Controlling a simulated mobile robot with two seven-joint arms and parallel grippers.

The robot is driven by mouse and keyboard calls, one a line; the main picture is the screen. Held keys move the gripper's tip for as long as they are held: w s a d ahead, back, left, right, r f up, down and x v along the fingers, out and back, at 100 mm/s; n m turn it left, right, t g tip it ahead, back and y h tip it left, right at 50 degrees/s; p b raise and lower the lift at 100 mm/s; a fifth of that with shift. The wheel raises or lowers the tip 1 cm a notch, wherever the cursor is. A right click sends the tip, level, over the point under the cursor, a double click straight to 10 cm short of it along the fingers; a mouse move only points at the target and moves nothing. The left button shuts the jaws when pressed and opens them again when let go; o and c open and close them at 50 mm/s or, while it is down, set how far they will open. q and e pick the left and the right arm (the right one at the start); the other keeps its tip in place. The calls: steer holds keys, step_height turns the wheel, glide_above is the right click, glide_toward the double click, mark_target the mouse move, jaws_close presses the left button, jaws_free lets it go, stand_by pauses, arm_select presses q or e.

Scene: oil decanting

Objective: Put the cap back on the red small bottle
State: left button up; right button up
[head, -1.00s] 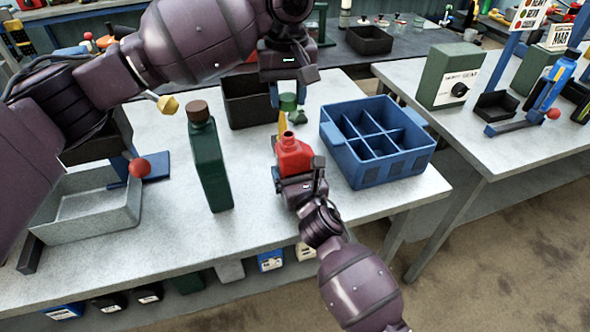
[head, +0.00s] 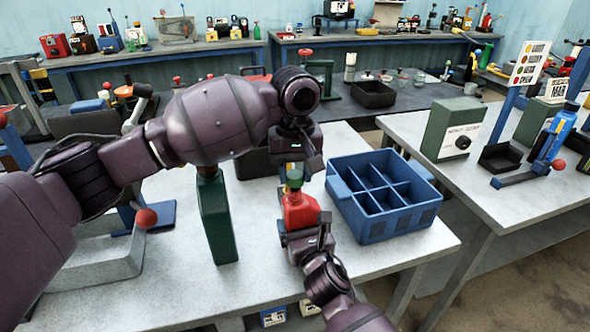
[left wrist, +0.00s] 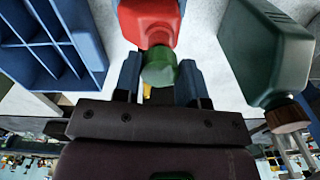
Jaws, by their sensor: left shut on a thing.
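The red small bottle (head: 300,213) stands upright in my right gripper (head: 303,230), which is shut around its lower part. My left gripper (head: 292,173) points down above it, shut on the green cap (head: 294,179). In the left wrist view, the cap (left wrist: 160,70) sits between the two blue fingers (left wrist: 158,80), in line with the neck of the red bottle (left wrist: 150,20). The cap is at the bottle's mouth; I cannot tell whether it is seated. Part of the neck is hidden by the cap and a finger.
A tall dark green bottle with a brown cap (head: 217,220) stands to the left, its top hidden by my left arm. A blue divided crate (head: 385,228) stands close on the right. A grey tray (head: 95,265) is at the left. The front of the table is clear.

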arm_select(q)
steer(key=shift+f, duration=0.1)
steer(key=shift+f, duration=0.75)
steer(key=shift+f, duration=0.55)
stand_by(0.4)
